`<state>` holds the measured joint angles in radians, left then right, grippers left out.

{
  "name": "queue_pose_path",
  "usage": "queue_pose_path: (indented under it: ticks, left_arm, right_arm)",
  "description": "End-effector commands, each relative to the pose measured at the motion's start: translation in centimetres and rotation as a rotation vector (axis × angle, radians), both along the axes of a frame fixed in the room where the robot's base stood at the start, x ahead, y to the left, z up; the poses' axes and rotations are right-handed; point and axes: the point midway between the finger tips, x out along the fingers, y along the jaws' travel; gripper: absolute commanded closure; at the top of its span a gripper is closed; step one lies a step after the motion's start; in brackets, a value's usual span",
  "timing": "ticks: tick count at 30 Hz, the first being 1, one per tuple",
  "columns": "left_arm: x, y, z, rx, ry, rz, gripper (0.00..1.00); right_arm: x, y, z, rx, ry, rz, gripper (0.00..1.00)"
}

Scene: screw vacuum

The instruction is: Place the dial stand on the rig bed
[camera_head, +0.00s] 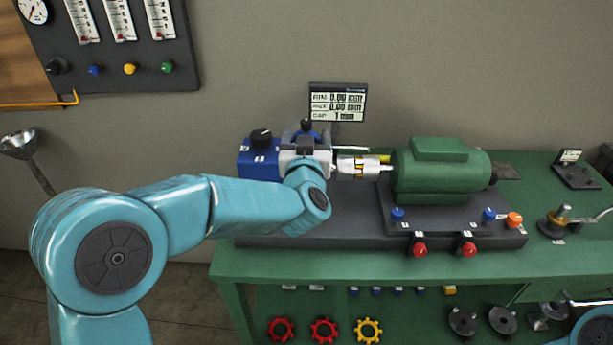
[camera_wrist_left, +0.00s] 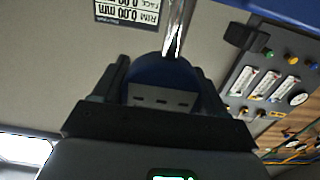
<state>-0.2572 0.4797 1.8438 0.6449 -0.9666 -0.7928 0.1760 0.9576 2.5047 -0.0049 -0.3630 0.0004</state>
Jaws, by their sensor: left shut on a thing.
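My left gripper (camera_head: 305,146) is over the left part of the rig, at the shaft end of the blue unit. In the left wrist view its dark fingers (camera_wrist_left: 150,105) are shut on a blue, rounded body with a pale slotted face, apparently the dial stand (camera_wrist_left: 165,75), with a shiny rod. In the head view a bit of blue with a dark knob (camera_head: 306,125) shows behind the gripper. The rig bed (camera_head: 330,228) is the long dark plate on the green bench. My forearm hides part of it, and I cannot tell whether the stand touches it. My right gripper is out of view.
A green motor (camera_head: 440,170) stands right of the silver coupling (camera_head: 358,167); a blue unit (camera_head: 258,158) stands left. A readout (camera_head: 337,102) showing 0.00 mm is behind. Blue, orange and red knobs line the motor base. Bare bed lies in front of the coupling.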

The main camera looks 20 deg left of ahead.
Motion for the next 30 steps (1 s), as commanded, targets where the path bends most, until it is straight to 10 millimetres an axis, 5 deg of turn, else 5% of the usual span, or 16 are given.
queue_pose_path:
  ticks: [3, 18, 30]
  left_arm:
    - [0.1, 0.1, -2.4, 0.002, -0.004, 0.002, 1.00]
    - [0.4, 0.1, -7.7, 0.002, -0.004, 0.002, 1.00]
    - [0.4, 0.1, -8.4, 0.000, -0.007, 0.002, 1.00]
  right_arm:
    - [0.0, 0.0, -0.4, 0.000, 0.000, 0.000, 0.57]
    - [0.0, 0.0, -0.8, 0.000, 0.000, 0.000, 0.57]
    - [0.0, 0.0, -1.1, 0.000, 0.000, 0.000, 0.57]
